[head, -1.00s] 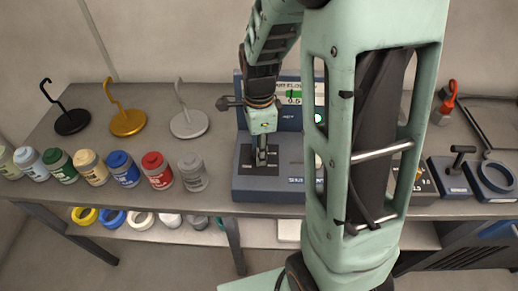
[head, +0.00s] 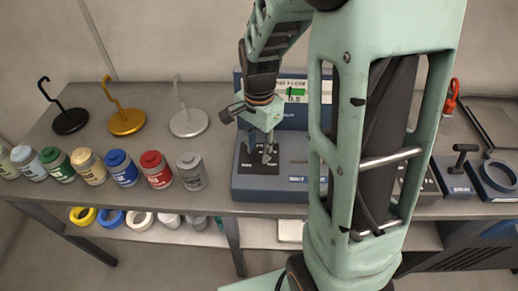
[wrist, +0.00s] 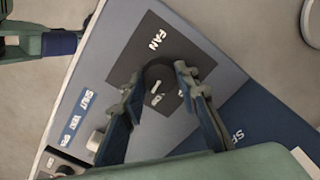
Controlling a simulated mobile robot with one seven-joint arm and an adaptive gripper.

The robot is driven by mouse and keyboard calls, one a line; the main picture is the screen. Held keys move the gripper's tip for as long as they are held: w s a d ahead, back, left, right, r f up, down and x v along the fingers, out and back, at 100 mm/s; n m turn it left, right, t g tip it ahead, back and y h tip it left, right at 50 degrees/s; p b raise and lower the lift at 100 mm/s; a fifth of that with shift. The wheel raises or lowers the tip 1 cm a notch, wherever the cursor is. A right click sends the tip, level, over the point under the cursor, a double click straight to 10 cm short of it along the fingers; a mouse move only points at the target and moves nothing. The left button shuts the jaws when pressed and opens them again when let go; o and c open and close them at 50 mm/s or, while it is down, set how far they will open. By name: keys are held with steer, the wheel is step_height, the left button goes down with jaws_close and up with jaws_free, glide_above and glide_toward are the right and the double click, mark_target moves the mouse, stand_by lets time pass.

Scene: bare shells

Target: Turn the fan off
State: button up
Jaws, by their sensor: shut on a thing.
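The fan knob (wrist: 158,72) is a dark round dial on a dark square plate (wrist: 140,50) marked FAN, in the wrist view. A short white mark shows on it; the small lettering close by is too small to read. My gripper (wrist: 162,82) has one finger on each side of the knob and is shut on it. In the head view, my gripper (head: 264,156) points down over the plate on the blue-grey control unit (head: 275,182). The fingers partly hide the plate there. A display with a green block (head: 295,92) shows on the unit's upright back panel.
Capped bottles (head: 157,172) stand in a row left of the unit. Three hooked stands (head: 188,123) are behind them. My arm hides the unit's right side. Small devices (head: 453,176) stand farther right. Rings lie on the lower shelf (head: 150,232).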

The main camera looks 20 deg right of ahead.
mark_target(259, 152)
steer(key=n, duration=0.4)
steer(key=shift+n+b, duration=0.3)
steer(key=shift+b, duration=0.05)
steer(key=n, duration=0.3)
steer(key=shift+n, duration=0.3)
steer(key=n, duration=0.4)
steer(key=shift+b, duration=0.35)
steer(key=shift+n, duration=2.2)
steer(key=o, duration=1.2)
steer(key=shift+c, duration=0.2)
step_height(259, 152, up, 12)
